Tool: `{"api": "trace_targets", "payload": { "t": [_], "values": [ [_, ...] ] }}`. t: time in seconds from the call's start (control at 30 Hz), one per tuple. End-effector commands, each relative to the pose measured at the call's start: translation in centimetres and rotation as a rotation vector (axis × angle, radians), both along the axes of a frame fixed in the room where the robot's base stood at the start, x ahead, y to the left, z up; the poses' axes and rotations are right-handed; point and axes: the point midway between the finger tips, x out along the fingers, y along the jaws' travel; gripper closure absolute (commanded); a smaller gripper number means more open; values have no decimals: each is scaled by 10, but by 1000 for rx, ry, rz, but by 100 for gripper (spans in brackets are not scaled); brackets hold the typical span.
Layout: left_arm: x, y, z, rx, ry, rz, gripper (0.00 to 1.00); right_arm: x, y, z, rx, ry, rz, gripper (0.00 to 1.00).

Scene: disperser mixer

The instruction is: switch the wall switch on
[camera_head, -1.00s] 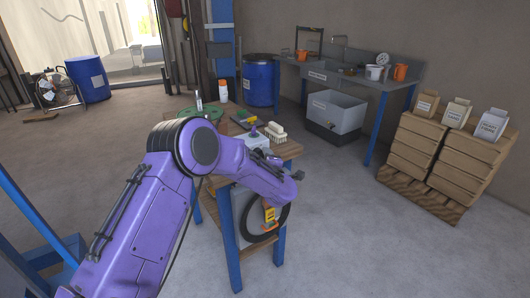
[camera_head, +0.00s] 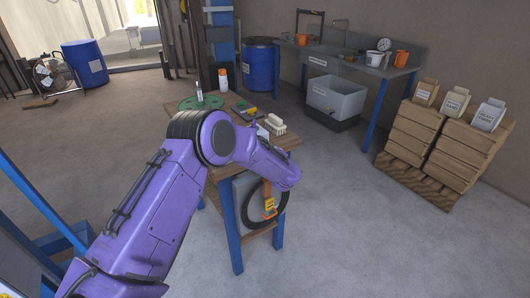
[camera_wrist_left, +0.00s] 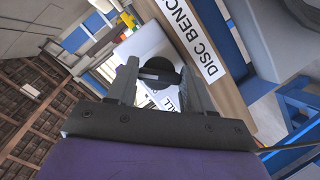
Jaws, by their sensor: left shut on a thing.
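A black rotary knob (camera_wrist_left: 160,66) sits on a pale grey-white box (camera_wrist_left: 141,45) in the left wrist view. I take it for the wall switch. A white label ending in "LL" shows partly under the knob. My left gripper (camera_wrist_left: 160,84) has one finger on each side of the knob and is shut on it. In the head view my purple left arm hides that gripper and most of the pale box (camera_head: 262,130) on the bench. My right gripper is out of view.
The wooden bench (camera_head: 290,143) carries a brush (camera_head: 274,125), a green disc (camera_head: 201,103) and a bottle (camera_head: 222,79). A black ring with an orange part (camera_head: 269,205) hangs on its side. Clear floor lies to the right, before the stacked sacks' pallet (camera_head: 417,180).

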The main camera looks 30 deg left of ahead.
Motion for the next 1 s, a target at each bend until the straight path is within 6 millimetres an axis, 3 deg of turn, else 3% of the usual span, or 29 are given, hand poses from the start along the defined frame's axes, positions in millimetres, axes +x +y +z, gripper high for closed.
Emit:
{"api": "trace_targets", "payload": {
  "t": [0.27,0.3,0.37,0.7,1.0],
  "values": [
    [-1,0,-2,0,5,-1,79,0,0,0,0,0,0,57],
    [-1,0,-2,0,5,-1,43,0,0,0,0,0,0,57],
    [-1,0,-2,0,5,-1,23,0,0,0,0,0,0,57],
    [-2,-4,0,-1,1,-2,23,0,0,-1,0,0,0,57],
    [-41,-53,17,0,1,-3,23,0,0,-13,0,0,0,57]
  ]
}}
